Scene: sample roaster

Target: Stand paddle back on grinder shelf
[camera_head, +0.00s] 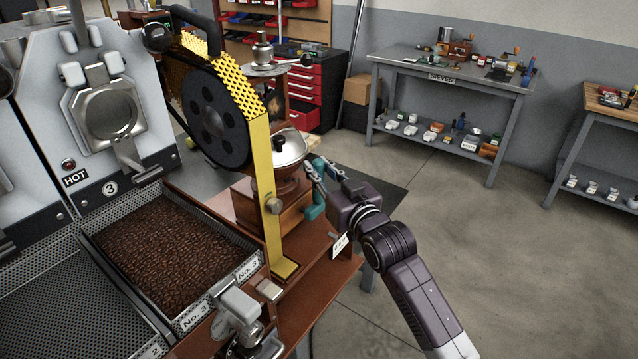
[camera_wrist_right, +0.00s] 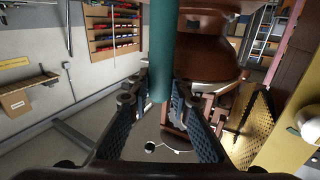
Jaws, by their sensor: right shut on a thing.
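The paddle shows as a teal bar (camera_head: 315,212) beside the grinder in the head view, partly hidden by the gripper. In the right wrist view its teal shaft (camera_wrist_right: 162,45) runs down between my fingers. My right gripper (camera_head: 322,188) is shut on it, at the right side of the grinder; the fingers (camera_wrist_right: 158,98) also show in the wrist view. The grinder (camera_head: 285,188) has a wooden body, a copper bowl and a silver dome. It stands on the brown grinder shelf (camera_head: 318,262). I cannot tell whether the paddle touches the shelf. My left gripper is not in view.
A yellow guard (camera_head: 262,170) with a black wheel (camera_head: 213,115) stands left of the grinder. A tray of dark beans (camera_head: 170,250) lies farther left. A metal fitting (camera_head: 240,308) is at the front. Open floor (camera_head: 480,260) lies to the right, with grey workbenches (camera_head: 455,75) behind.

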